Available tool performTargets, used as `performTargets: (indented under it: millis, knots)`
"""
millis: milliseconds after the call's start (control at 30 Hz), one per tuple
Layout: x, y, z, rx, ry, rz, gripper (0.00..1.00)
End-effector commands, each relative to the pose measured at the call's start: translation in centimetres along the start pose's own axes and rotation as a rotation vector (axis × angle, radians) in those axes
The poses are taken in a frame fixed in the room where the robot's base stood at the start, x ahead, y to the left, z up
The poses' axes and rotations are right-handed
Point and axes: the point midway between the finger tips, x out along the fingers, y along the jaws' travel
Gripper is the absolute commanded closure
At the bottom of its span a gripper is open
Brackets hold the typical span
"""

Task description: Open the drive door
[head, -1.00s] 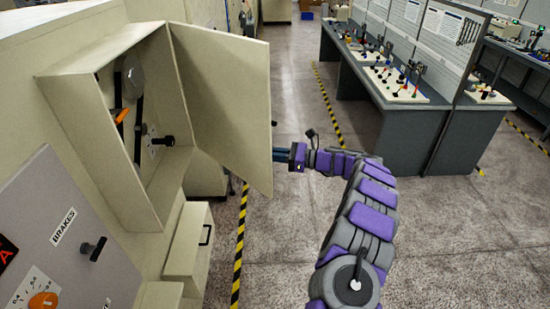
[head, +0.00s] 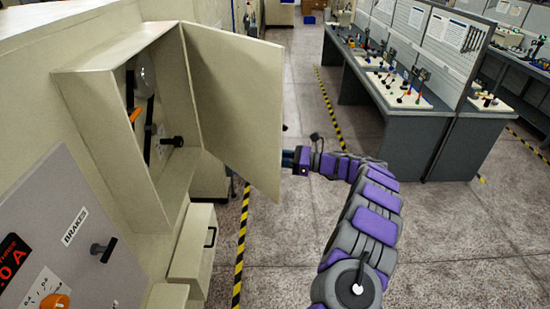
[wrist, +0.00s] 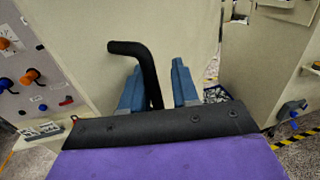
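The beige drive door (head: 232,108) stands swung out from its open box (head: 110,150) on the machine at left in the head view. Inside the box are a grey disc, dark bars, an orange part and a black knob (head: 172,141). My gripper (head: 288,157) is at the door's outer edge, its fingertips partly hidden behind the door. In the wrist view, the black bent door handle (wrist: 148,65) rises between the two blue fingers (wrist: 158,68). The fingers are apart, with the handle nearer the left one and a gap to the right one.
A grey panel marked BRAKES (head: 75,240) with a black handle is at lower left. A drawer (head: 190,245) sits below the box. A workbench (head: 420,120) with small devices stands at right. Floor between machine and bench is clear, with yellow-black tape (head: 242,240).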

Motion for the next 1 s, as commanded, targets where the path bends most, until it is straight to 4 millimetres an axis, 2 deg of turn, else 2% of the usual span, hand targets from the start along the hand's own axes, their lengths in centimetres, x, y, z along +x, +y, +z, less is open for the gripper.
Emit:
performTargets:
  millis: [333, 467, 567, 1000]
  knots:
    - [-0.2, -0.1, -0.1, 0.001, 0.002, -0.005, 0.69]
    - [-1.1, -0.1, -0.1, 0.000, 0.003, -0.007, 0.69]
    - [-2.6, -0.1, -0.2, -0.001, 0.003, -0.008, 0.69]
    - [-13.0, -0.3, -0.2, -0.001, 0.000, -0.008, 0.69]
